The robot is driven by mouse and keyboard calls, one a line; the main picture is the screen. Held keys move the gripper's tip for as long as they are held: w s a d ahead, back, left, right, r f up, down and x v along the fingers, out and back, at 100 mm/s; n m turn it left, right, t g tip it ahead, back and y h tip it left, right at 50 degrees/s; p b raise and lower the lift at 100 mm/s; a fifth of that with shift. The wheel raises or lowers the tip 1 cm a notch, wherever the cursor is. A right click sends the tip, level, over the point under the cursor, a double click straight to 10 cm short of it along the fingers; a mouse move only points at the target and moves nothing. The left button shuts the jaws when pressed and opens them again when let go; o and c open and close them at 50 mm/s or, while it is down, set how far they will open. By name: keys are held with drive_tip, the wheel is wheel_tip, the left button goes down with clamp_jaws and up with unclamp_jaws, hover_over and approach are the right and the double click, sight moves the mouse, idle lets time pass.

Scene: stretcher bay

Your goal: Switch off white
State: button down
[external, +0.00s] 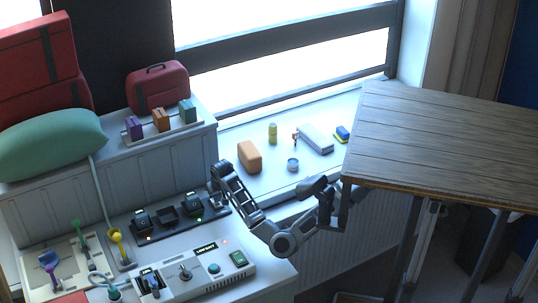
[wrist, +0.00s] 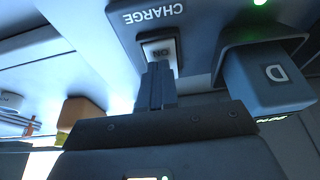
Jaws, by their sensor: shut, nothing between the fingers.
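A small white switch (wrist: 159,50) with dark lettering, which seems to read ON, sits in the wrist view below the upside-down CHARGE label (wrist: 146,14). It is set in the grey face of the dark charging strip (external: 165,228), at the strip's right end in the external view. My gripper (wrist: 156,76) is shut and empty. Its fingertips are right at the switch's lower edge and cover part of it; I cannot tell if they touch. In the external view my gripper (external: 217,199) hides the switch.
A dark block marked D (wrist: 272,76) stands close right of my fingers, with a green light (wrist: 260,2) above. In the external view, a white console (external: 195,275) with a joystick lies in front of the strip. An orange block (external: 250,157) stands on the sill behind.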

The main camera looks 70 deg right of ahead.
sight(218, 204)
drive_tip(key=p+v, duration=0.4)
drive_tip(key=shift+w+d+r+p, duration=0.25)
drive_tip(key=shift+r+p, duration=0.15)
drive_tip(key=shift+r, duration=0.05)
drive_tip(key=b+v, duration=0.1)
drive_tip(key=v, duration=0.8)
drive_tip(key=shift+s, duration=0.2)
drive_tip(key=shift+a+r, duration=0.15)
drive_tip(key=w+p, duration=0.1)
drive_tip(key=p, duration=0.9)
drive_tip(key=shift+w+d+r, duration=0.1)
drive_tip(key=shift+w+d, duration=0.1)
drive_tip(key=shift+w, duration=0.15)
